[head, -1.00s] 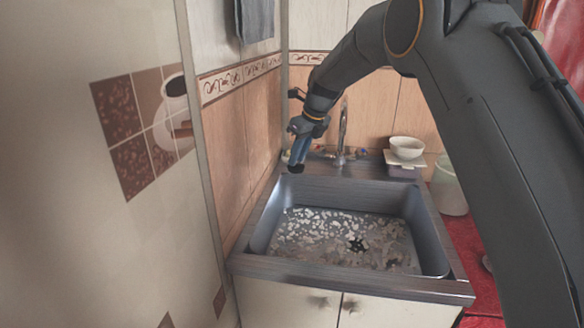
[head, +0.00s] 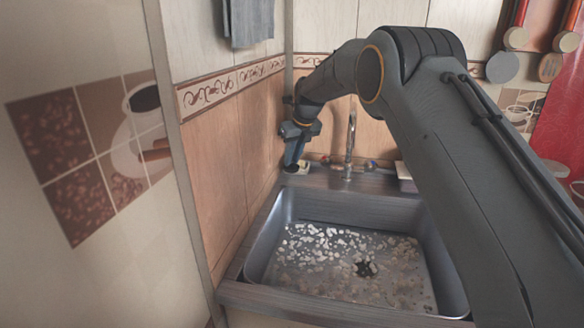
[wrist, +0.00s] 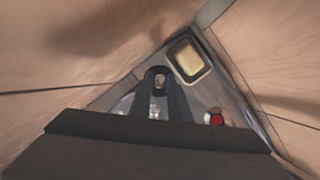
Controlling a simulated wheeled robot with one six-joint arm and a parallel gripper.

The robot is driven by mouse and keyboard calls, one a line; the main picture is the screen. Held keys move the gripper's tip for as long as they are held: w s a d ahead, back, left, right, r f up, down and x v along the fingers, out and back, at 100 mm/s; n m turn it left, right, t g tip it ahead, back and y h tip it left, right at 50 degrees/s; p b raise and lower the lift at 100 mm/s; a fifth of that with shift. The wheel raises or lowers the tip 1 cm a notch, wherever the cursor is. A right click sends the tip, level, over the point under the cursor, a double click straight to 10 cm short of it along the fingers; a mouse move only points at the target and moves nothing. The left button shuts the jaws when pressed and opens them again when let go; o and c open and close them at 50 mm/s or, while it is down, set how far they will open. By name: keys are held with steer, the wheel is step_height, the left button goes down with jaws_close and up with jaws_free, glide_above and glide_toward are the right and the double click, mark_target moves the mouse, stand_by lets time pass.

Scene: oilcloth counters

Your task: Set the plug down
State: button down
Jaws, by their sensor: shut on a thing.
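My gripper (head: 292,165) points down at the back left corner of the sink (head: 252,262), close to the ledge behind the basin. In the wrist view my gripper (wrist: 157,88) is shut on a small dull thing, which I take for the plug (wrist: 159,82). Only a little of the plug shows between the dark fingers. I cannot tell whether it touches the ledge. In the head view the fingers hide most of it.
A small pale dish (wrist: 188,60) lies on the ledge close beside the fingers. The tap (head: 350,145) stands to the right, with a red-marked knob (wrist: 215,117). Tiled walls (head: 235,150) close in at left and behind. The basin holds pale flecks around a dark drain (head: 366,269).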

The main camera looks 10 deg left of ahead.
mark_target(292, 167)
steer(key=shift+a+f+p, duration=0.1)
steer(key=shift+f+p, duration=0.3)
steer(key=shift+f, duration=1.5)
steer(key=shift+f, duration=0.1)
steer(key=c, duration=1.7)
jaws_free()
steer(key=shift+o, duration=0.2)
steer(key=b+v, duration=0.1)
steer(key=v, duration=1.1)
steer(key=shift+b, duration=0.3)
